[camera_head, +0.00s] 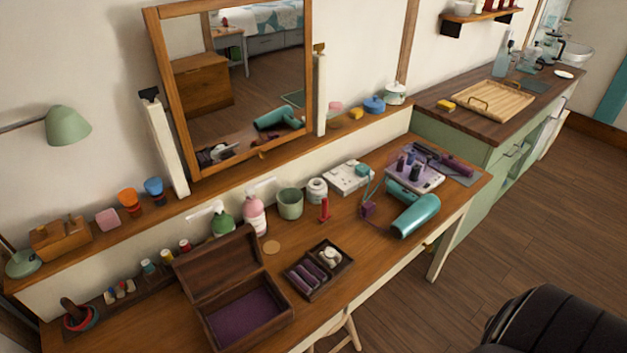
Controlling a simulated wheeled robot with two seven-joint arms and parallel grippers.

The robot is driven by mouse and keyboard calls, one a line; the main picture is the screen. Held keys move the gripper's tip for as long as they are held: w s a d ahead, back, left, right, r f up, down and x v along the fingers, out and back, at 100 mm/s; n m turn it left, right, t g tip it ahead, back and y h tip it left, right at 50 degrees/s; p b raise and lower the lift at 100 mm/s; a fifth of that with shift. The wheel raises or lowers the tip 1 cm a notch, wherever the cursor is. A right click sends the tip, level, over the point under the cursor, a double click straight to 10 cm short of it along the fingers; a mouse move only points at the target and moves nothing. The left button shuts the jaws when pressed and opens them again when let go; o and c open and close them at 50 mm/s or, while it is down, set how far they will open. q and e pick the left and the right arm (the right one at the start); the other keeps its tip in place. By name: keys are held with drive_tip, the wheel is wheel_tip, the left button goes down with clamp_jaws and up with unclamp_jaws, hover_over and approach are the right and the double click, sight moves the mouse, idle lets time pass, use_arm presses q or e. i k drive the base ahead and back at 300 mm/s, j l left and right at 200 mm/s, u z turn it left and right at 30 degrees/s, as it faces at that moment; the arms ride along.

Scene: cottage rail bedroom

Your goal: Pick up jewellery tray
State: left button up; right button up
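The jewellery tray (319,270) is a small dark wooden tray with compartments. Purple rolls fill its near-left part, and small pale items lie in the right part. It sits flat on the wooden dressing table (365,262), just right of an open dark wooden box (204,309) with a purple lining. The box's lid is raised at the back. Neither of my grippers shows in the head view, so nothing is seen touching the tray.
A teal hair dryer (415,216) lies to the right. The tabletop right of the tray is clear.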

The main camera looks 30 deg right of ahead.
sight(308, 274)
drive_tip(key=z, duration=1.05)
